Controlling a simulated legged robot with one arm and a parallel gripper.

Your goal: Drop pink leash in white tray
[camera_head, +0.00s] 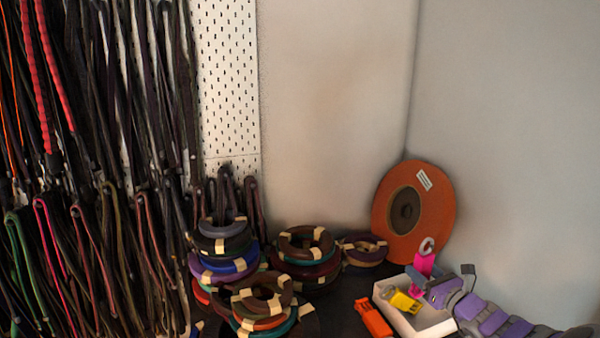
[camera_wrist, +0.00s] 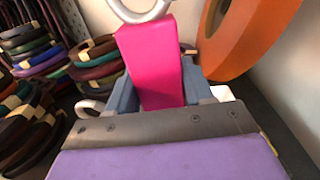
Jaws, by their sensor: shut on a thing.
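A pink leash (camera_head: 424,265) is a bright pink block with a pale ring at its top. It also fills the middle of the wrist view (camera_wrist: 152,65), upright between the jaws. My gripper (camera_head: 416,275) is shut on the pink leash, close to the white tray. The white tray (camera_head: 440,328) stands at the lower right of the head view, with a yellow piece (camera_head: 404,302) inside. The gripper and pink leash are over or just behind the tray's back part; the exact height cannot be told. In the wrist view only a small white part of the tray (camera_wrist: 222,93) shows.
An orange block (camera_head: 373,318) lies left of the tray. A large orange disc (camera_head: 440,212) leans on the wall behind. Stacked coils of cord (camera_head: 305,262) stand to the left on the dark surface. Many cords hang by a white pegboard (camera_head: 228,80).

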